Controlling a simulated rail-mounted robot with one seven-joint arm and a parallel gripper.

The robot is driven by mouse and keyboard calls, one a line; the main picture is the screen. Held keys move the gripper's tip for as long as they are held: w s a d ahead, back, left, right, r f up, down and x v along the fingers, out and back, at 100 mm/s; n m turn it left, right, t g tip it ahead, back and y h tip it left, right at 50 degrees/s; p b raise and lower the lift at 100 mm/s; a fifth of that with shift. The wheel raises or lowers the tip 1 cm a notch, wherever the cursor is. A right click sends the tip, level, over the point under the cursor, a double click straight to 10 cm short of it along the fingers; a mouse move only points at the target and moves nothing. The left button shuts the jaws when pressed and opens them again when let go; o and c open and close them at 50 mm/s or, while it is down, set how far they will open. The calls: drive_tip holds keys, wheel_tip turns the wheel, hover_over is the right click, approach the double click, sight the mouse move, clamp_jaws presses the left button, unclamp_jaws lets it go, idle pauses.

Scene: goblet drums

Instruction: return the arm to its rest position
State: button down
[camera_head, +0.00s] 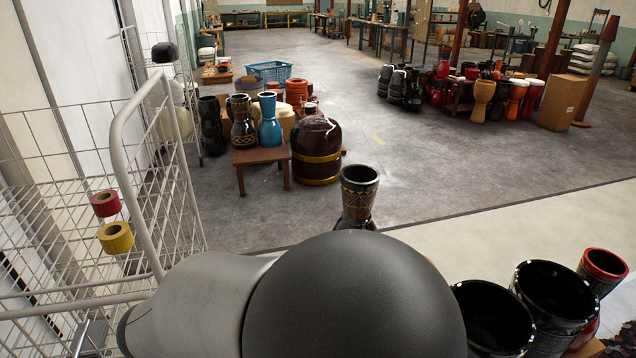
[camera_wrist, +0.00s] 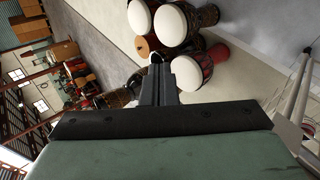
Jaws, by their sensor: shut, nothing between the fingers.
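My gripper (camera_wrist: 157,62) is in the wrist view, its two dark fingers together and empty. No object touches the fingertips as far as I can see. A dark patterned drum (camera_wrist: 112,98) shows just left of the fingers, partly behind them. In the head view my arm's large rounded link fills the bottom middle, and the gripper is hidden. Beyond that link stands a dark goblet drum with gold patterning (camera_head: 358,198), its lower part hidden.
A white wire rack (camera_head: 165,190) with red tape (camera_head: 106,203) and yellow tape (camera_head: 116,238) stands close at left. Open black drums (camera_head: 553,292) stand at lower right. White-headed drums (camera_wrist: 171,25) lie beyond the fingers. The grey floor (camera_head: 420,165) is clear mid-room.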

drive_tip(key=s+d+r+m+g+y+p, duration=0.1)
drive_tip(key=s+d+r+m+y+p, duration=0.1)
drive_tip(key=d, duration=0.6)
drive_tip(key=s+d+r+m+g+y+p, duration=0.2)
drive_tip(key=d+r+y+p, duration=0.1)
drive_tip(key=d+r, duration=0.3)
drive_tip(key=s+d+r+m+g+y+p, duration=0.1)
drive_tip(key=s+d+r+m+y+p, duration=0.1)
drive_tip(key=d, duration=0.8)
wheel_tip(320, 180, up, 2)
drive_tip(key=shift+s+d+r+m+g+y+p, duration=0.1)
drive_tip(key=shift+s+d+m+g+y+p, duration=0.35)
drive_tip(key=shift+p, duration=0.8)
drive_tip(key=shift+w+a, duration=0.1)
drive_tip(key=shift+w, duration=0.05)
